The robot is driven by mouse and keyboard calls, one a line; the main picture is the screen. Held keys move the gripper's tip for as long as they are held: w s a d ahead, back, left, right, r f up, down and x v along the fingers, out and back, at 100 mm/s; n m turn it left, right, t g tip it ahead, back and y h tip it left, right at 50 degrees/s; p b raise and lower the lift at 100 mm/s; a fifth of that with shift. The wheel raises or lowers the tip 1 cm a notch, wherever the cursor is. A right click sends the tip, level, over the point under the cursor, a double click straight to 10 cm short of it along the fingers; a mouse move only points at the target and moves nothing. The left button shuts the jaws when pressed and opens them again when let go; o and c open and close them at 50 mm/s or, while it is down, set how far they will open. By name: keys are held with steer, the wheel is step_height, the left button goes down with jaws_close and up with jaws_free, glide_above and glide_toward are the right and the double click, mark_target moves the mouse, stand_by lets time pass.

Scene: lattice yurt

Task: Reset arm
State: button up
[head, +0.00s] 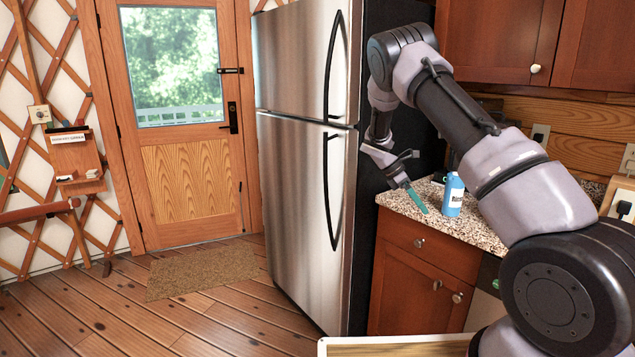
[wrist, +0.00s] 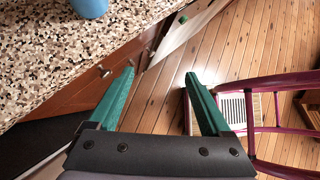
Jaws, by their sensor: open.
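My arm reaches from the lower right up and over toward the counter in the head view. My gripper (head: 411,192) hangs beside the dark side of the fridge, near the counter's left end, left of a blue bottle. In the wrist view, my gripper (wrist: 160,85) shows two green fingers spread apart with only floor seen between them. The gripper is open and empty. The blue bottle (head: 453,195) stands upright on the counter with a white label. Its base also shows in the wrist view (wrist: 90,6), apart from the fingers.
The granite countertop (head: 470,228) sits above wooden cabinets (head: 415,265). A steel fridge (head: 300,160) stands left of it. A door (head: 185,190) and mat (head: 203,268) lie farther left. The wrist view shows a dark pink-framed piece of furniture (wrist: 290,78) at right. Wooden floor is open between.

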steer(key=s+a+r+m+t+y, duration=0.1)
steer(key=s+r+m+y, duration=0.1)
steer(key=s+r+m, duration=0.45)
steer(key=s+a+r+m+t+y, duration=0.1)
steer(key=s+r+m+t+y, duration=0.2)
steer(key=r, duration=0.7)
steer(key=s+a+r+m+y, duration=0.1)
steer(key=s+r+m+y, duration=0.15)
steer(key=s+r, duration=0.45)
steer(key=s+a+r+m+t, duration=0.1)
steer(key=s+r+m+t, duration=0.1)
steer(key=s, duration=0.4)
steer(key=s+a+r+m+t+y, duration=0.1)
steer(key=s+a+r+m, duration=0.1)
steer(key=s, duration=0.4)
steer(key=s+a+r+m+t+y, duration=0.1)
steer(key=s+r+m+t, duration=0.1)
steer(key=s+r+m, duration=0.2)
steer(key=s+m, duration=0.1)
steer(key=s, duration=0.2)
steer(key=shift+a+r+m+t, duration=0.15)
steer(key=shift+r+m+t, duration=0.1)
steer(key=shift+m+t, duration=0.05)
steer(key=shift+c, duration=0.3)
